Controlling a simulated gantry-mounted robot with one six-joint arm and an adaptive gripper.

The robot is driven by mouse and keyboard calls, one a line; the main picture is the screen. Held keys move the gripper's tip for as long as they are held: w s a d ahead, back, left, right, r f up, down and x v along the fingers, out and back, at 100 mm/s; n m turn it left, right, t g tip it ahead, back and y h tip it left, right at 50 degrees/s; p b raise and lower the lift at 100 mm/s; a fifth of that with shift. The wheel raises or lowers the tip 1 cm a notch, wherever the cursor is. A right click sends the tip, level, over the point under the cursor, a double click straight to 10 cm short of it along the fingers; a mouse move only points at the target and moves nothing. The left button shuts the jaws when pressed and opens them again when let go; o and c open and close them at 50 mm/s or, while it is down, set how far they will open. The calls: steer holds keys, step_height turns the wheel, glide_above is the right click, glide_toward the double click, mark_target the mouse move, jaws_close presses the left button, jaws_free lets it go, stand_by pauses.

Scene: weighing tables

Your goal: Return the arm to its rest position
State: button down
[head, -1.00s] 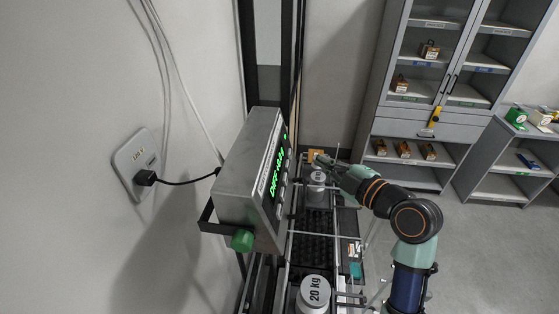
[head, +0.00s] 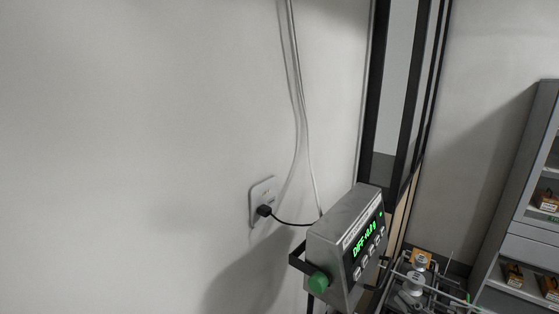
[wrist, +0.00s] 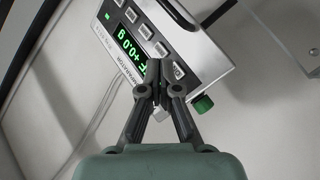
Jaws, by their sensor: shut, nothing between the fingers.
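My gripper (wrist: 157,88) shows in the wrist view with its two dark fingers together and nothing between them. Behind its fingertips is the grey weighing indicator (wrist: 196,52) with lit green digits and a row of buttons. I cannot tell whether the fingertips touch it or are apart. In the head view the indicator (head: 343,240) hangs by the wall on a bracket with a green knob (head: 318,282), and its display reads DIFF and about +0.0 g. My gripper and arm are not clearly seen in the head view.
A wall socket (head: 262,200) with a black plug and cable is left of the indicator. A weighing frame with metal weights (head: 413,283) stands at lower right. A grey cabinet (head: 520,225) with small boxes is at the right edge. The wall at left is bare.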

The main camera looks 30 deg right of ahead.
steer(key=shift+m+g+y, duration=0.3)
steer(key=shift+m+y, duration=0.2)
steer(key=shift+y, duration=0.3)
steer(key=w+a, duration=0.1)
steer(key=a, duration=0.2)
steer(key=w+a+f, duration=0.1)
steer(key=a, duration=0.1)
steer(key=w+a+f, duration=0.1)
steer(key=w+a, duration=0.1)
steer(key=a, duration=0.1)
steer(key=shift+a+p, duration=0.3)
steer(key=shift+a, duration=0.05)
steer(key=s+a+f+m+y, duration=0.1)
steer(key=a+m, duration=0.1)
steer(key=a, duration=0.8)
steer(key=s+a+f+m+g+y+p, duration=0.1)
steer(key=a+m, duration=0.1)
steer(key=a, duration=0.8)
steer(key=s+a+f+m+p, duration=0.1)
steer(key=s+a+m, duration=0.1)
steer(key=a, duration=0.8)
steer(key=shift+g+y, duration=0.4)
steer(key=shift+w+f, duration=0.1)
steer(key=shift+f, duration=0.05)
